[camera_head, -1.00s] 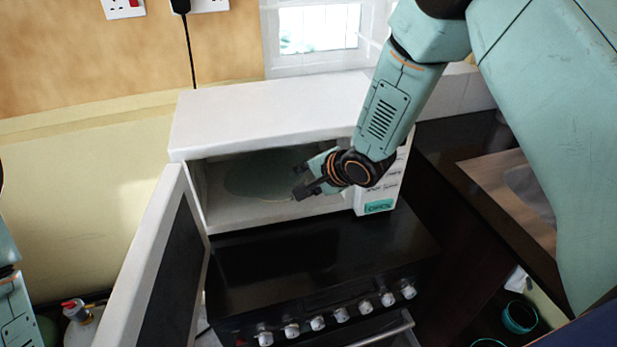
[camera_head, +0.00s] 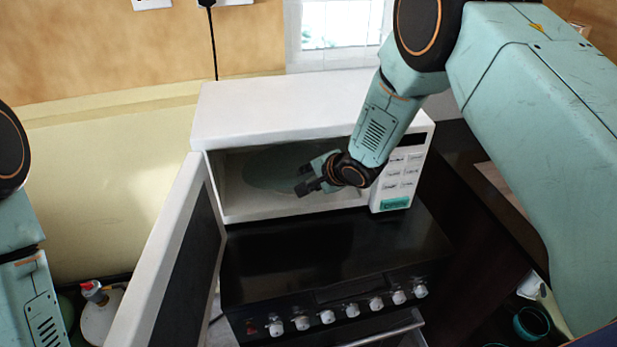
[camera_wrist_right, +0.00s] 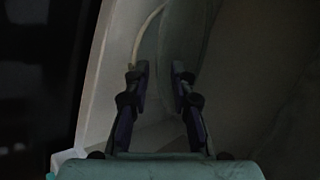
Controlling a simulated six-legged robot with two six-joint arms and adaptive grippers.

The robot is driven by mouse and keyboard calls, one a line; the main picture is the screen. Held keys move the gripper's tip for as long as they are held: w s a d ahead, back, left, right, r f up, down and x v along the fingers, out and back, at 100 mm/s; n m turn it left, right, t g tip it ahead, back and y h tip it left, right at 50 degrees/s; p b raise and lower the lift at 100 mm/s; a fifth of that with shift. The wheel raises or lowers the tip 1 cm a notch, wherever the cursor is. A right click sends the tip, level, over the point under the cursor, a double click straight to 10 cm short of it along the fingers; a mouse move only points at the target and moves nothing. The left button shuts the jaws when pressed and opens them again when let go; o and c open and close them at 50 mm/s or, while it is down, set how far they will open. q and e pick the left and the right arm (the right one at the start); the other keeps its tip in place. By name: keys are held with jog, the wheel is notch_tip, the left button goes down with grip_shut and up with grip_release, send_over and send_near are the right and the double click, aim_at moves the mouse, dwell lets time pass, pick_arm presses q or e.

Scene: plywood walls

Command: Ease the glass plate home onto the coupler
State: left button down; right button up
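The glass plate (camera_head: 272,170) is a greenish see-through disc inside the open white microwave (camera_head: 285,105). The coupler is hidden from view. My right gripper (camera_head: 305,180) reaches in through the front of the microwave, at the plate's right front edge. In the right wrist view, the two dark fingers of this gripper (camera_wrist_right: 160,75) stand apart, with a visible gap between the tips. The pale green plate (camera_wrist_right: 178,35) shows between and beyond them; contact is unclear. My left arm shows at the left edge, but its gripper is out of frame.
The microwave door (camera_head: 170,265) hangs open to the left front. The microwave stands on a black cooker (camera_head: 320,260) with a row of knobs. The button panel (camera_head: 400,180) is just right of my right wrist. A white bottle with a red cap (camera_head: 97,305) is at lower left.

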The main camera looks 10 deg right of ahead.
jog(key=shift+w+d, duration=0.1)
grip_shut()
dwell(0.3)
jog(key=shift+o, duration=1.3)
grip_release()
jog(key=v, duration=1.2)
jog(key=shift+o, duration=0.3)
